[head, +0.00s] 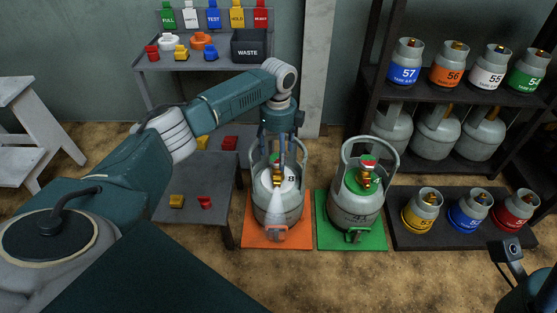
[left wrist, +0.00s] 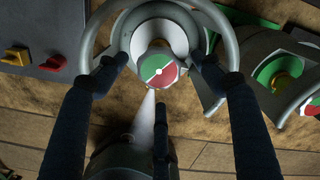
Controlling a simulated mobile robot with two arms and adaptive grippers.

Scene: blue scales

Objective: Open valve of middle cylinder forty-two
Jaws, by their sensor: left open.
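A grey gas cylinder (head: 265,203) with a round collar handle stands upright on an orange mat (head: 255,240). Its label is partly hidden; I read only an "8". My left gripper (head: 278,160) is open above it, fingers pointing down around its valve. In the left wrist view the valve's round red and green knob (left wrist: 160,69) with a white stripe sits between the spread fingers. I cannot tell whether any finger touches it. A whitish cone-shaped streak runs from the valve. Another grey cylinder (head: 345,205), its number unclear, stands on a green mat (head: 375,238). My right gripper's fingers are out of view.
A dark shelf at the right holds several numbered cylinders, such as blue 57 (head: 404,66). A low dark platform (head: 435,238) holds yellow, blue and red ones. A grey bench (head: 185,65) with a waste bin (head: 249,46) stands behind. A white step stool is at left.

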